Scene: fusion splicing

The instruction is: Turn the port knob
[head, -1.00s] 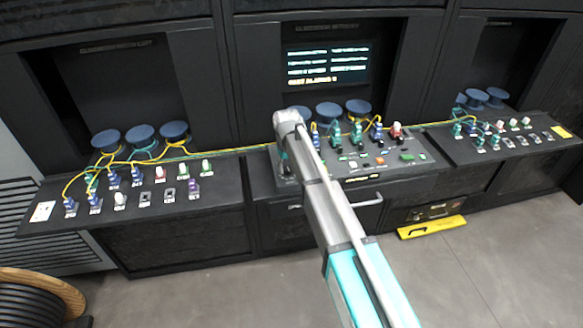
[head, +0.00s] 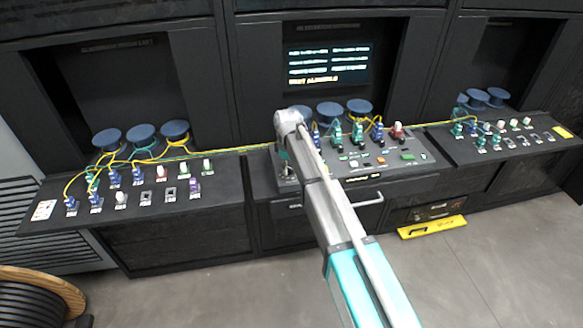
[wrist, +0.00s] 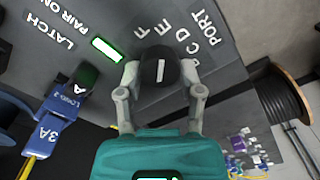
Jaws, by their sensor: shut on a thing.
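The port knob (wrist: 160,65) is a dark round knob with a white pointer line, seen in the wrist view on the grey panel (wrist: 118,18). The letters F, E, D, C and the word PORT are printed around it; some of the lettering is partly covered. My gripper (wrist: 160,84) is shut on the knob, with one finger on each side. The pointer line runs nearly up and down in that view. In the head view my gripper (head: 285,160) is over the left end of the centre console (head: 335,190), and my arm hides the knob.
A blue connector (wrist: 60,105) marked 3A and a lit green indicator (wrist: 107,48) by PAIR ON are left of the knob in the wrist view. A lit screen (head: 328,64) stands behind the console. Yellow fibres run between the side benches. A cable reel (head: 40,298) stands on the floor.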

